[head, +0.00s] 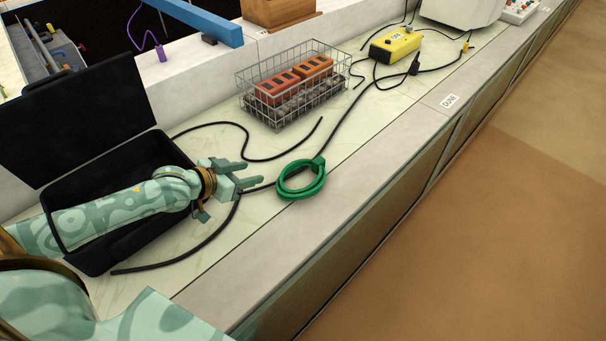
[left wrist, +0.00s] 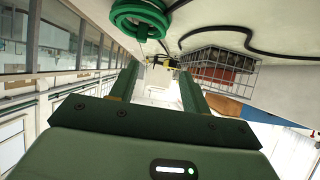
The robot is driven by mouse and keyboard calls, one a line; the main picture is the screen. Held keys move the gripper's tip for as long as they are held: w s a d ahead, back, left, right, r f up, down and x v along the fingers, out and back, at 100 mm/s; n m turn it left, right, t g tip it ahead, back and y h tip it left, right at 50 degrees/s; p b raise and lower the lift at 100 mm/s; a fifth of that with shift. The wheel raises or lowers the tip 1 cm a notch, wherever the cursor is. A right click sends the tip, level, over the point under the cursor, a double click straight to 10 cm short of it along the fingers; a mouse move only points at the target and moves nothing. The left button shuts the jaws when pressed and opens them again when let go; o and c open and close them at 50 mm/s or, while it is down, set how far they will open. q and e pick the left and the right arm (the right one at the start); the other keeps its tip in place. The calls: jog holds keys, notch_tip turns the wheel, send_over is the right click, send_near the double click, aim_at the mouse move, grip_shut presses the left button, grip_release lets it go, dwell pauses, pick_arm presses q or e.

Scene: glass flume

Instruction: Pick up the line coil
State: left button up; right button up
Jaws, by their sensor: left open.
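The green line coil (head: 301,180) lies on the pale bench top near its front edge in the head view. My left gripper (head: 250,177) is open and empty, just to the left of the coil, with its fingers pointing toward it. In the left wrist view the coil (left wrist: 140,18) shows at the top, beyond and to the left of the open fingers (left wrist: 158,82). I see a gap between the coil and the fingers there. My right gripper is not in view.
An open black case (head: 100,268) lies under my left arm. Black cables (head: 345,118) run across the bench beside the coil. A wire basket (head: 283,120) with orange blocks stands behind it, and a yellow box (head: 395,46) farther back. The bench's front strip (head: 370,165) is clear.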

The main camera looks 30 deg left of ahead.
pick_arm(q)
jog(key=f, duration=0.1)
jog(key=b, duration=0.6)
send_near(289, 164)
jog(key=x, duration=0.5)
jog(key=shift+s+a+f, duration=0.1)
jog(key=shift+s+f, duration=0.05)
jog(key=shift+f, duration=0.05)
jog(key=b+x, duration=0.2)
jog(key=x, duration=0.3)
jog(key=shift+w+b, duration=0.3)
jog(key=shift+w, duration=0.05)
jog(key=shift+r, duration=0.1)
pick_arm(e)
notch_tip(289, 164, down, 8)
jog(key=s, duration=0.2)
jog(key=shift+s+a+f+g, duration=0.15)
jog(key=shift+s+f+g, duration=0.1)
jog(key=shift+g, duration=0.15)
pick_arm(q)
grip_shut()
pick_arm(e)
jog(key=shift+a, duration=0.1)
